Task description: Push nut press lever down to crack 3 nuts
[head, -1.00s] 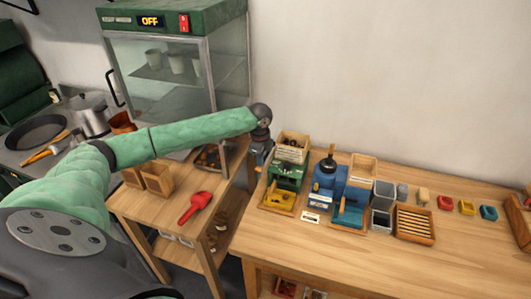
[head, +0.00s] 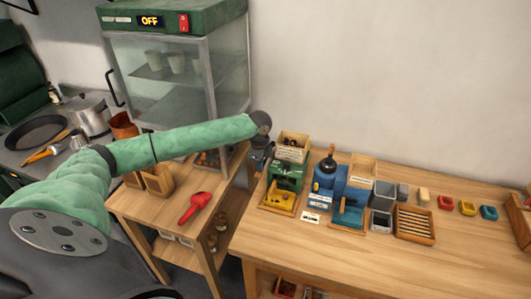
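A green machine (head: 288,175) stands at the left end of the long wooden table, with a wooden box on top and a yellow part in a wooden tray at its front. Right of it is a blue machine (head: 325,180) with a dark, knob-topped piece standing up. I cannot tell for sure which one is the nut press. My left gripper (head: 257,162) points down just left of the green machine, apart from the blue one. Its fingers are small and dark, so their opening is unclear. No nuts can be made out clearly. My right gripper is out of view.
A blue tray (head: 349,214), grey bins (head: 382,220) and a slatted wooden tray (head: 414,224) stand right of the machines. Small red, yellow and blue dishes lie farther right. A red scoop (head: 194,206) lies on the lower side table. The long table's front is clear.

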